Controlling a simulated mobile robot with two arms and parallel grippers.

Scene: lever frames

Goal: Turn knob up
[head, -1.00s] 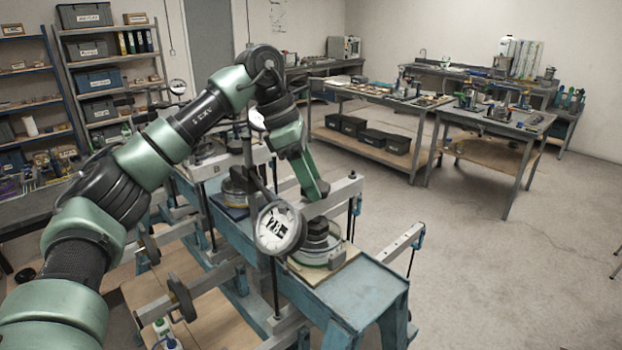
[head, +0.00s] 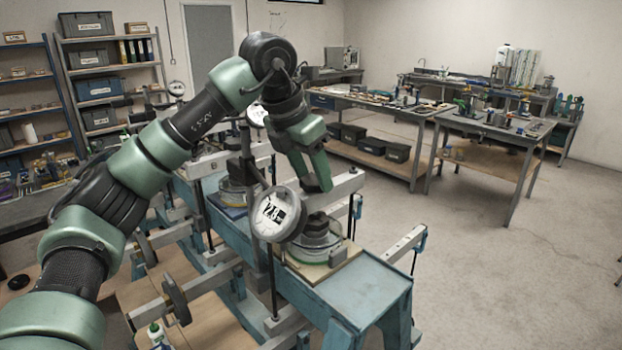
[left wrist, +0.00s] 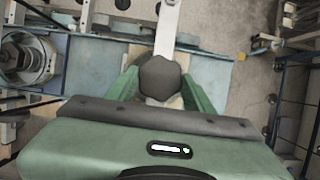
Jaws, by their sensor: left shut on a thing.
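A dark, many-sided knob (left wrist: 160,78) sits between the green fingers of my left gripper in the left wrist view. It lies in line with a pale metal beam. My left gripper (head: 322,186) is shut on the knob. In the head view it points down at the beam (head: 347,184) of the nearest lever frame, and its fingers hide the knob. A round white dial (head: 275,214) stands just left of the gripper. Below the fingers, apart from them, is a round cell with a black top (head: 317,230). My right gripper is not in view.
The blue bench (head: 358,290) carries the frames in a row, with a second cell (head: 238,190) behind. Lever arms with hanging weights (head: 177,301) jut out at lower left. Worktables (head: 490,130) stand at the back right. The floor on the right is clear.

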